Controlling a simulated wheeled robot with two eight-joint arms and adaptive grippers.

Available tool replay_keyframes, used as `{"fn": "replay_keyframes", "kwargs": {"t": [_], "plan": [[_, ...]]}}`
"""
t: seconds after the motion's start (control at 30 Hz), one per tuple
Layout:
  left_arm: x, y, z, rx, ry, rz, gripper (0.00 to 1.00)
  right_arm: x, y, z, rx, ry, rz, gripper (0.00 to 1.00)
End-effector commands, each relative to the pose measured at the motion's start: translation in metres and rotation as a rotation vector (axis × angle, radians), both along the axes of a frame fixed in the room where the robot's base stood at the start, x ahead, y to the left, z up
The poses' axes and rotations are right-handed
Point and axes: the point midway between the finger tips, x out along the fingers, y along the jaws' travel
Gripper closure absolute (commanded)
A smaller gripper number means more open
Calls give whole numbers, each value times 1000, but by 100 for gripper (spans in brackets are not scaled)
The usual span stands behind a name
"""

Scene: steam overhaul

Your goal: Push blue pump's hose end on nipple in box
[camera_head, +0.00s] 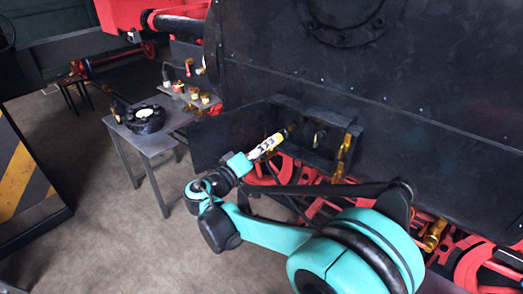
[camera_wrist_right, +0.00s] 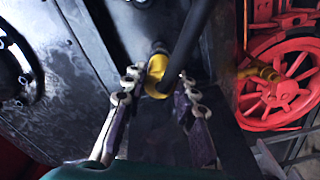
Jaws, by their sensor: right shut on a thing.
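My right gripper (camera_head: 280,138) reaches from the front into the open black box (camera_head: 332,117) on the locomotive's side. The nipple is not clearly seen in the head view. I cannot make out the blue pump. My left gripper is not in view.
The box's door (camera_head: 212,139) stands open to the left. A brass fitting (camera_head: 345,150) sits at the box's right side. A grey table (camera_head: 163,141) with a black round part (camera_head: 145,118) stands at left.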

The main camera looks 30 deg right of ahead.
Motion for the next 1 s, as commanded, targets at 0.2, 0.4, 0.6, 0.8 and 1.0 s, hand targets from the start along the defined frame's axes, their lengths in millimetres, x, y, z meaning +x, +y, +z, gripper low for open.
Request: {"fn": "replay_keyframes", "kwargs": {"t": [0.2,0.4,0.6,0.8,1.0], "plan": [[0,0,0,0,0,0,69,4,-11,0,0,0,-1,100],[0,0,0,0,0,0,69,5,-12,0,0,0,0,100],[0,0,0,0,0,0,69,5,-12,0,0,0,0,100],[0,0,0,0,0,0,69,5,-13,0,0,0,-1,100],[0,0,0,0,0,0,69,7,-17,0,1,0,-2,100]]}}
